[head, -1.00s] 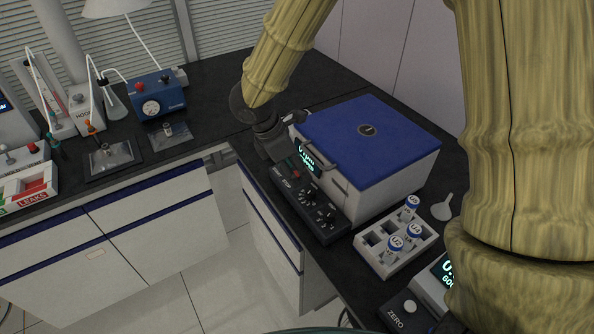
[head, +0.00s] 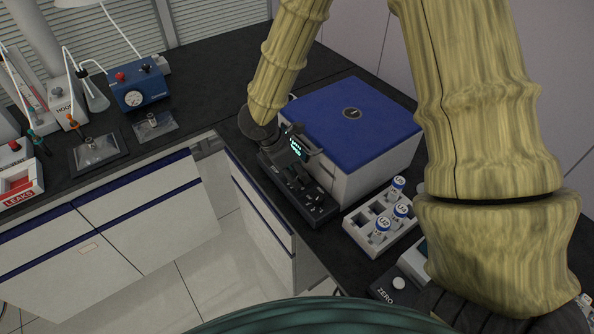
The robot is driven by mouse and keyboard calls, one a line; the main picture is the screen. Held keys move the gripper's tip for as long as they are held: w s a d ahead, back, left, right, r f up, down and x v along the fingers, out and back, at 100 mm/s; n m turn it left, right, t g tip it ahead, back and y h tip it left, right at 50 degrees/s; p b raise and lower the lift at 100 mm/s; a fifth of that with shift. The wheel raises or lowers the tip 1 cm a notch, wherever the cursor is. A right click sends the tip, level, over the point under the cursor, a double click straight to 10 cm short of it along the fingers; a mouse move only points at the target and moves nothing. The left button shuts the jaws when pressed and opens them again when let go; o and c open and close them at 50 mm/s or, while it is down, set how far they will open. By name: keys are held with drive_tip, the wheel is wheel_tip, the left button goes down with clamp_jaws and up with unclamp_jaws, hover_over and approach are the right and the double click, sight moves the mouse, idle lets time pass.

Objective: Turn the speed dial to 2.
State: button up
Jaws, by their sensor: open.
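A dark control panel (head: 322,211) with small knobs lies along the front of a white box with a blue lid (head: 350,118). Its labels are too small to read, so I cannot tell which knob is the speed dial. My gripper (head: 298,176), dark grey and open, points down over the far half of the panel. It hides that part of the panel, including some controls. Whether its fingers touch a knob cannot be told. The lit display (head: 298,148) on the box's front shows partly behind my gripper.
A white rack (head: 358,222) with several capped vials stands right of the panel, near a device marked ZERO (head: 398,283). A blue gauge box (head: 138,86) and a LEAKS tray (head: 22,182) are on the left bench. The counter's front edge runs close to the panel.

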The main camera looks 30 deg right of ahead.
drive_tip(key=shift+d+f, duration=0.25)
drive_tip(key=shift+f, duration=0.2)
drive_tip(key=shift+c, duration=0.3)
drive_tip(key=c, duration=0.9)
drive_tip(key=shift+m+g, duration=0.3)
drive_tip(key=shift+m, duration=0.4)
drive_tip(key=shift+c, duration=0.2)
drive_tip(key=o, duration=1)
